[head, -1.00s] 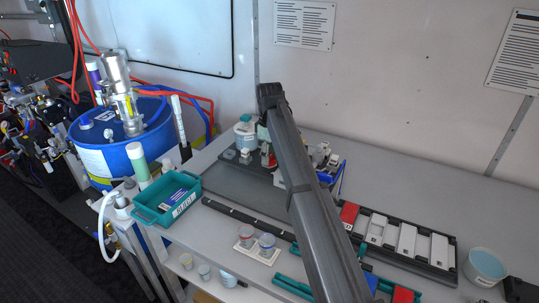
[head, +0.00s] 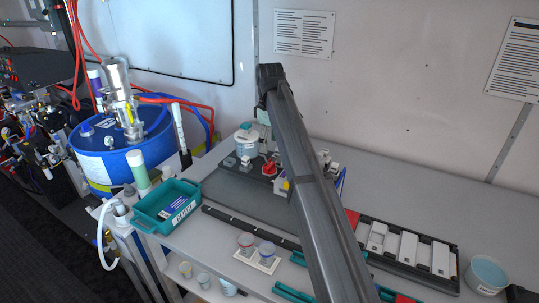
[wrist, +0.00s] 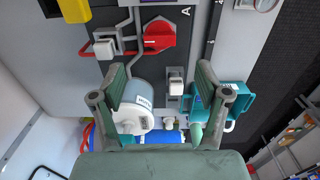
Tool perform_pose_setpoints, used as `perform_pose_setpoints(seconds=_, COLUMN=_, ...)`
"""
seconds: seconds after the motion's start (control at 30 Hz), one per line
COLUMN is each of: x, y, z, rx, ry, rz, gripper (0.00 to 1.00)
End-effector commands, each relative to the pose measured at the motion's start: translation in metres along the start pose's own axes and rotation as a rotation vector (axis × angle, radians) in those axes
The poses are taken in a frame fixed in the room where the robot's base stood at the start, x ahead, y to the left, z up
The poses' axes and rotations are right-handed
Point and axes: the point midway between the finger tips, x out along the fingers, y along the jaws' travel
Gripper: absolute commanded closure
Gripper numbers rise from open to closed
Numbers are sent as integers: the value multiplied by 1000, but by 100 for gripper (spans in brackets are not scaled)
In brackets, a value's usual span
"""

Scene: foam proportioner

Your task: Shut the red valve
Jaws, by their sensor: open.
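The red valve (wrist: 160,34) shows at the top centre of the wrist view, a red handle beside grey piping on a dark panel. In the head view, the red valve (head: 269,168) is a small red shape just left of my arm. My gripper (wrist: 161,72) is open, with its two fingers wide apart and nothing between them in contact. The valve lies beyond the fingertips, roughly between them in the picture, and is not touched. In the head view my arm hides part of the fixture around the valve.
A teal bin (head: 167,203) and a blue drum (head: 118,150) lie left of the fixture. A black rack (head: 408,250) is at right. The bench behind the rack is clear.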

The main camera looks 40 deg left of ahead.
Motion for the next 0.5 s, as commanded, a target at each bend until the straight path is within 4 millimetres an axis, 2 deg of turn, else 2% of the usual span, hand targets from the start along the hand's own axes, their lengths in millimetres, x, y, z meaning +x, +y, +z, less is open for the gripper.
perform_pose_setpoints(seconds=0.03, x=-9, y=1, z=-1, rx=0, ry=1, rz=1, gripper=25)
perform_pose_setpoints(seconds=0.2, x=-29, y=0, z=0, rx=0, ry=0, rz=0, gripper=25)
perform_pose_setpoints(seconds=0.5, x=-37, y=0, z=0, rx=0, ry=-1, rz=-1, gripper=25)
